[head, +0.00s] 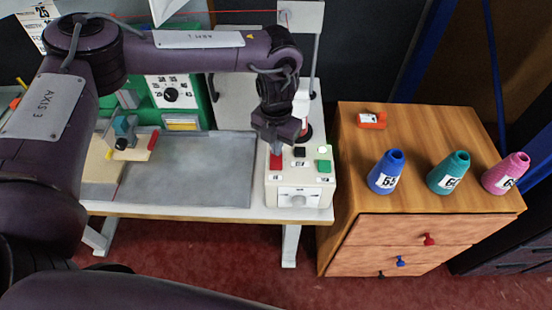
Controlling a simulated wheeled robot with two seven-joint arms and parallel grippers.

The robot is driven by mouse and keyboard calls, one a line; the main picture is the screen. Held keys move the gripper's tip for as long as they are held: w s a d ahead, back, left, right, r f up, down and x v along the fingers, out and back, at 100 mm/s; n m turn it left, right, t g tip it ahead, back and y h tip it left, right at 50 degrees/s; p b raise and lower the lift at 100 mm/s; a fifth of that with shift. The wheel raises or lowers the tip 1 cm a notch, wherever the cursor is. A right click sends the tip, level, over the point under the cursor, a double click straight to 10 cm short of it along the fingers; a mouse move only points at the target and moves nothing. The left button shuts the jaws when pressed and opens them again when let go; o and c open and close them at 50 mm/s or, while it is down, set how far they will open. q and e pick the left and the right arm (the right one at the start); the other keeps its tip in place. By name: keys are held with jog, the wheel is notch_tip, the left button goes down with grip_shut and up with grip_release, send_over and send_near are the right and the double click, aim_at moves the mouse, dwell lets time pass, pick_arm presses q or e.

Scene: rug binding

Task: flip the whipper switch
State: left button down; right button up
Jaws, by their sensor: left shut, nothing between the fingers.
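A cream control box (299,188) stands at the right end of the white table. On its top are a red switch (276,162), a black part (299,152), a white round part (322,149) and a green button (324,166). The labels are too small to read, so I cannot tell which part is the whipper switch. My left gripper (277,149) points down, shut and empty, right at the back of the red switch. I cannot tell whether it touches it. My right gripper is not in view.
A wooden drawer cabinet (440,112) stands to the right, with a blue cone (386,172), a teal cone (448,173), a pink cone (505,174) and a small orange object (372,120) on top. A grey plate (200,178) lies left of the box, before a green machine (204,100).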

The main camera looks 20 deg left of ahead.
pick_arm(q)
jog(key=shift+f+b, duration=0.3)
jog(key=shift+f, duration=0.2)
jog(key=shift+r+p, duration=2.8)
jog(key=shift+r, duration=0.8)
